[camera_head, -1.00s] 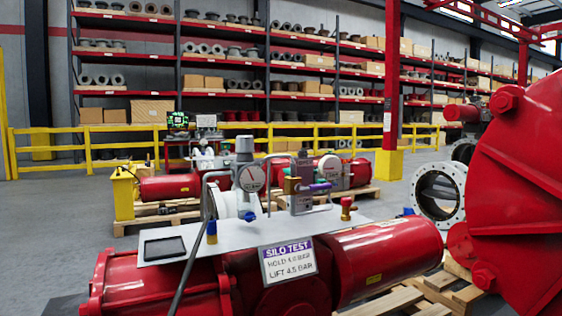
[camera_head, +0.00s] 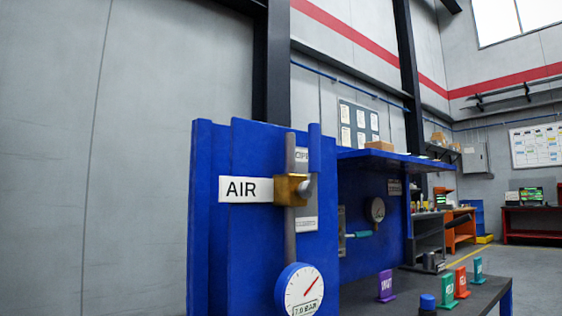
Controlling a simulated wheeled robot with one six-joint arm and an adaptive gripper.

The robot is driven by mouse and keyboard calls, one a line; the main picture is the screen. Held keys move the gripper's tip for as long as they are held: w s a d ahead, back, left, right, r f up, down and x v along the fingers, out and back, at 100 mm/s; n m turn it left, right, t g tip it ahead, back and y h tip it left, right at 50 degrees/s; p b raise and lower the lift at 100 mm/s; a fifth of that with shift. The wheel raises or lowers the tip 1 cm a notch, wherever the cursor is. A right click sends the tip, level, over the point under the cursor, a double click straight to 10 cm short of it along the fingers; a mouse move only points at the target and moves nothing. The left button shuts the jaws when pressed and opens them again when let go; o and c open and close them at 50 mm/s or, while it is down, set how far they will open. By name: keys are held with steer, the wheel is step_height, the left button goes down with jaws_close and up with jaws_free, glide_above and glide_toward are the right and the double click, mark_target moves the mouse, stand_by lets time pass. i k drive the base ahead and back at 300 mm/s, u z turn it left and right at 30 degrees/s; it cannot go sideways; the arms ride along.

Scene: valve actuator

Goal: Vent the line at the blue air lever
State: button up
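The blue air lever (camera_head: 314,152) stands upright at a brass valve (camera_head: 290,190) on a vertical grey pipe (camera_head: 290,226). A white sign reading AIR (camera_head: 245,189) is to the left of the valve, on a blue panel (camera_head: 252,240). A round gauge (camera_head: 301,291) with a blue rim and a red needle sits low on the pipe; its label seems to read 7.0 BAR. My gripper is not in view, and nothing is seen touching the lever.
A dark bench (camera_head: 405,295) extends right of the panel. A blue shelf (camera_head: 385,160) overhangs the bench. Open floor (camera_head: 530,270) lies at the right.

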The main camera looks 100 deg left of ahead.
mark_target(307, 189)
steer(key=u, duration=3.3)
steer(key=k, duration=1)
steer(key=z, duration=1.15)
steer(key=i, duration=0.85)
steer(key=u, duration=0.5)
steer(key=i, duration=0.95)
steer(key=u, duration=0.9)
